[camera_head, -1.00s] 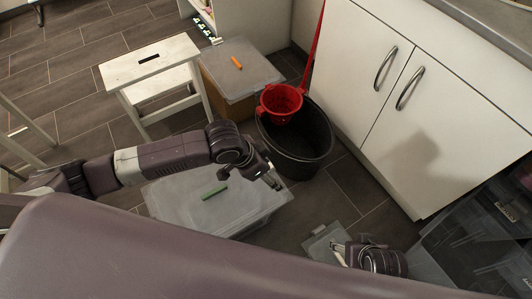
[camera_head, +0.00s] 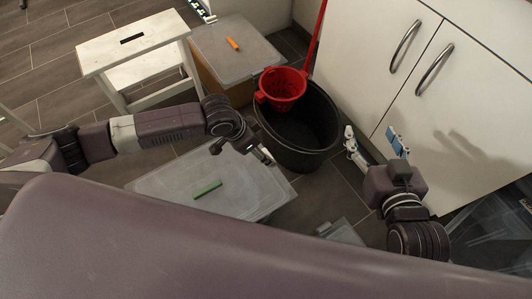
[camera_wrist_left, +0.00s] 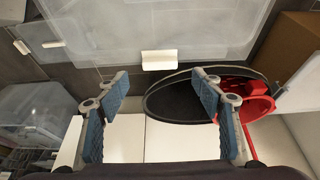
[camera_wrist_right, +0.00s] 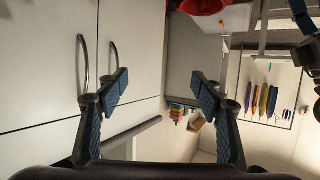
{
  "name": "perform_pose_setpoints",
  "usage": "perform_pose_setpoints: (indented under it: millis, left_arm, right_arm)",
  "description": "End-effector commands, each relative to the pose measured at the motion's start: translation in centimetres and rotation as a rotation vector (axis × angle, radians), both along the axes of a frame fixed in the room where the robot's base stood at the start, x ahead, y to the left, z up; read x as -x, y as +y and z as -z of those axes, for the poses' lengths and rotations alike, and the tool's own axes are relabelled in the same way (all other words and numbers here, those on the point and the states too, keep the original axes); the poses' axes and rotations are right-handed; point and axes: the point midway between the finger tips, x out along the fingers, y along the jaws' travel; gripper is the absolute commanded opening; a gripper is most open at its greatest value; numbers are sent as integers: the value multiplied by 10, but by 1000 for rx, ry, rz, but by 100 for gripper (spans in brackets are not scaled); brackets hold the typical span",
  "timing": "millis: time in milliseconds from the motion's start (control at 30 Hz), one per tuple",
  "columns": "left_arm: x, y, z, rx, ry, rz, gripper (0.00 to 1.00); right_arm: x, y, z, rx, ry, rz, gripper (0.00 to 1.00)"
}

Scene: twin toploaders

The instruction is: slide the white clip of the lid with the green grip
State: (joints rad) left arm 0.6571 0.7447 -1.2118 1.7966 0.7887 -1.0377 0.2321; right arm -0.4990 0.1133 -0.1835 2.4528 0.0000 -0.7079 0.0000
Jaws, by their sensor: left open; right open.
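A clear bin with a translucent lid (camera_head: 245,187) stands on the floor in the head view. Its green grip (camera_head: 207,188) lies on top. In the left wrist view, a white clip (camera_wrist_left: 158,60) sits at the lid's edge, just beyond and between my open fingertips. My left gripper (camera_head: 266,157) is at the bin's right side in the head view; it also shows open and empty in the left wrist view (camera_wrist_left: 160,80). My right gripper (camera_head: 373,138) is open and empty, raised before the white cabinet; it also shows in the right wrist view (camera_wrist_right: 160,82).
A second lidded box with an orange grip (camera_head: 233,44) stands at the back. A black tub (camera_head: 312,150) with a red colander (camera_head: 283,90) is close to my left gripper. A white step stool (camera_head: 130,45) stands at left, white cabinet doors (camera_head: 470,110) at right.

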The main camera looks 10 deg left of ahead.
Motion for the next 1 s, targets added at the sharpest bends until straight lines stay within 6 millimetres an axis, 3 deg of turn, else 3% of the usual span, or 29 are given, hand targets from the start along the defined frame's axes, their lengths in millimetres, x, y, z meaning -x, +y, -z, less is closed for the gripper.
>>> perform_pose_setpoints:
  millis: [300, 600, 800, 1000]
  left_arm:
    - [-8, -9, 29, 0, -1, 1, 61]
    - [-14, -15, 49, 0, -1, 1, 61]
    - [-16, -16, 54, 0, -1, 1, 61]
    - [-16, -16, 54, 0, -1, 2, 61]
  right_arm:
    - [-18, 13, -62, -73, -294, -19, 61]
    - [-16, 20, -115, -134, -525, -32, 61]
    - [-13, 21, -131, -152, -593, -36, 61]
    - [-12, 21, -134, -155, -605, -37, 61]
